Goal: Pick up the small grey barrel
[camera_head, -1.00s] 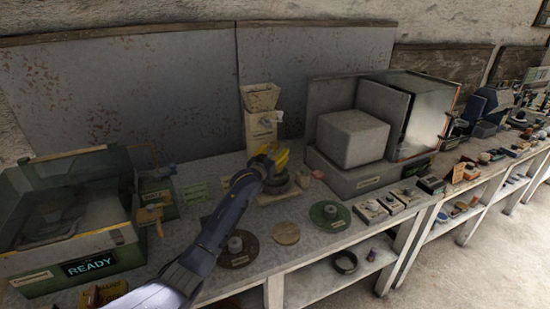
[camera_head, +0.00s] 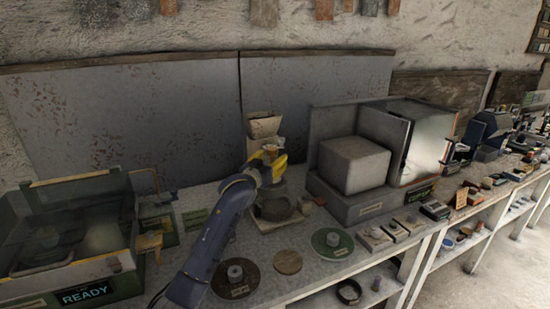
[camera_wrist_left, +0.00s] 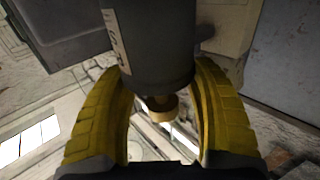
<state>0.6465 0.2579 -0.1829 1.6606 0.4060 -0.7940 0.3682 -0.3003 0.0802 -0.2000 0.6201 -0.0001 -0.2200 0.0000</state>
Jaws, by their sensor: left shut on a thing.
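The small grey barrel (camera_wrist_left: 152,45), a dark grey cylinder with a pale lettered label, is in the left wrist view. A small brass-coloured piece (camera_wrist_left: 160,107) shows below its near end. The two yellow fingers of my left gripper (camera_wrist_left: 160,120) lie on either side of the barrel, shut on it. In the head view my left gripper (camera_head: 273,162) is in front of the pale hopper machine (camera_head: 264,127), above the bench; the arm and fingers mostly hide the barrel there. My right gripper is not in view.
A large grey block (camera_head: 352,165) stands right of the gripper. A green-framed case (camera_head: 75,274) with a READY display is at left. Round discs (camera_head: 235,277) and (camera_head: 332,242) lie near the bench's front edge. Small boxes (camera_head: 374,238) sit further right.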

